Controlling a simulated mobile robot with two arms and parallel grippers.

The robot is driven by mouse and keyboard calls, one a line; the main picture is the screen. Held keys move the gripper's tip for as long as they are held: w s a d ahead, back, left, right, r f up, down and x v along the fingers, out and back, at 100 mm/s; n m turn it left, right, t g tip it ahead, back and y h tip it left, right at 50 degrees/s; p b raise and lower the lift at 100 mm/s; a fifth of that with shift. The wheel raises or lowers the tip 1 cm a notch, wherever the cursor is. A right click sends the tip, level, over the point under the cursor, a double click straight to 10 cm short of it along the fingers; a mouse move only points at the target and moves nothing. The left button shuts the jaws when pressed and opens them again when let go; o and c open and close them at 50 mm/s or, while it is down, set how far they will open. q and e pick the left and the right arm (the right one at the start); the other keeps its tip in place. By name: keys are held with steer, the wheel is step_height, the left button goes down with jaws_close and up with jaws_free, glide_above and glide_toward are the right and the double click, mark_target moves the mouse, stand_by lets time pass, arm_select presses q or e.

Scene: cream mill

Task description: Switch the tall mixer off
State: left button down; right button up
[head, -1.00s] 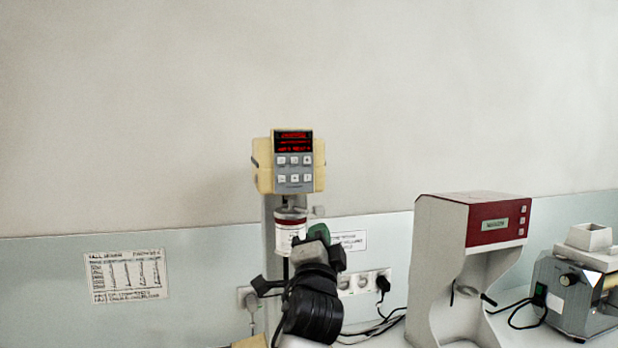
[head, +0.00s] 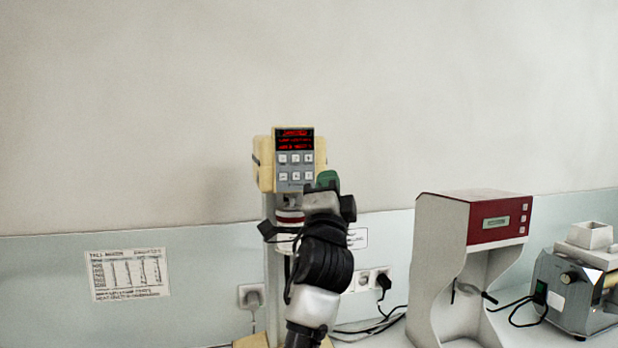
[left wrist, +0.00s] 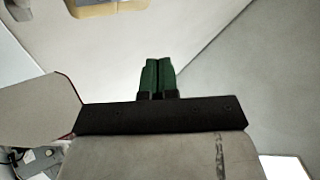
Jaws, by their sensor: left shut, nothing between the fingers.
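The tall mixer (head: 264,176) stands against the wall in the head view. Its cream head carries a grey keypad with two rows of buttons (head: 295,168) and a lit red display (head: 294,140). My left gripper (head: 328,179) is shut and empty, its green fingertips at the lower right corner of the keypad. I cannot tell whether they touch it. My arm hides part of the mixer's lower body. In the left wrist view the green fingers (left wrist: 157,75) are together, with nothing between them. My right gripper is not in view.
A white and red machine (head: 440,255) stands to the right, and a grey machine (head: 575,290) is at the far right. Sockets with plugs and cables (head: 372,280) are on the wall behind my arm. A printed chart (head: 128,274) hangs at left.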

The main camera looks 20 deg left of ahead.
mark_target(309, 175)
arm_select(q)
steer(key=w+a+b, duration=0.1)
steer(key=w+a, duration=0.3)
steer(key=w, duration=0.2)
steer(key=shift+f+b, duration=0.3)
steer(key=shift+b, duration=0.05)
steer(key=shift+a, duration=0.1)
stand_by(1.1)
steer(key=shift+w, duration=0.1)
stand_by(0.5)
steer(key=shift+w+a, duration=0.2)
steer(key=shift+w, duration=0.05)
steer(key=shift+w+a+b, duration=0.2)
steer(key=shift+w+b, duration=0.05)
steer(key=shift+b, duration=0.2)
stand_by(0.6)
steer(key=shift+d, duration=0.1)
steer(key=shift+s+d+p, duration=0.3)
steer(key=shift+s, duration=0.3)
